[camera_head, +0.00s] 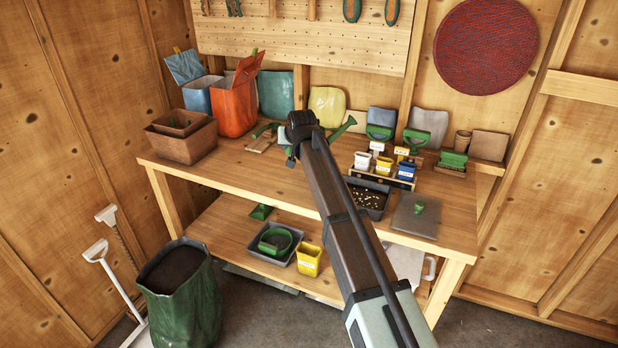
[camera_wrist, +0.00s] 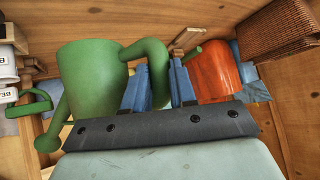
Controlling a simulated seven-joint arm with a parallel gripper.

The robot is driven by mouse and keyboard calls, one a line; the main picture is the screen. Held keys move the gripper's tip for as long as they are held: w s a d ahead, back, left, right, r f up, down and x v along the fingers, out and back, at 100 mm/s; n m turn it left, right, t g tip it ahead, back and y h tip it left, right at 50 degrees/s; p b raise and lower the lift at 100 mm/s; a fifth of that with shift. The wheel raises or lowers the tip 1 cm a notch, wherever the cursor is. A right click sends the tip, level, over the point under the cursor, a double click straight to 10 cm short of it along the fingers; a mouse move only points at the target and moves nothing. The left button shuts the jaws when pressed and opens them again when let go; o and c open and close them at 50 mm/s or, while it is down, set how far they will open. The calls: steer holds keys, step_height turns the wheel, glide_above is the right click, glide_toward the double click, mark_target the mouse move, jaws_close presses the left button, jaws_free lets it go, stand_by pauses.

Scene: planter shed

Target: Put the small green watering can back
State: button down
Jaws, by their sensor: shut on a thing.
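The green watering can (camera_wrist: 92,82) fills the left half of the wrist view. Its handle curves to the right and its spout hangs at the left. My gripper (camera_wrist: 160,84) has its two blue fingers closed around the handle. In the head view my gripper (camera_head: 290,152) is above the back part of the bench, mostly hidden by my arm. A green spout-like piece (camera_head: 343,128) shows just right of the arm there; the can's body is mostly hidden. I cannot tell whether the can touches the bench.
An orange bag (camera_head: 233,104) and brown boxes (camera_head: 181,141) stand left on the wooden bench (camera_head: 232,166). Labelled cups (camera_head: 383,167), a dark seed tray (camera_head: 369,200) and a grey plate (camera_head: 416,216) are at the right. A pegboard (camera_head: 300,38) hangs behind. The left front of the bench is clear.

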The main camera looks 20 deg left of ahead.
steer(key=shift+f, duration=4.9)
steer(key=shift+f, duration=0.1)
steer(key=c, duration=0.9)
jaws_free()
steer(key=v, duration=1.2)
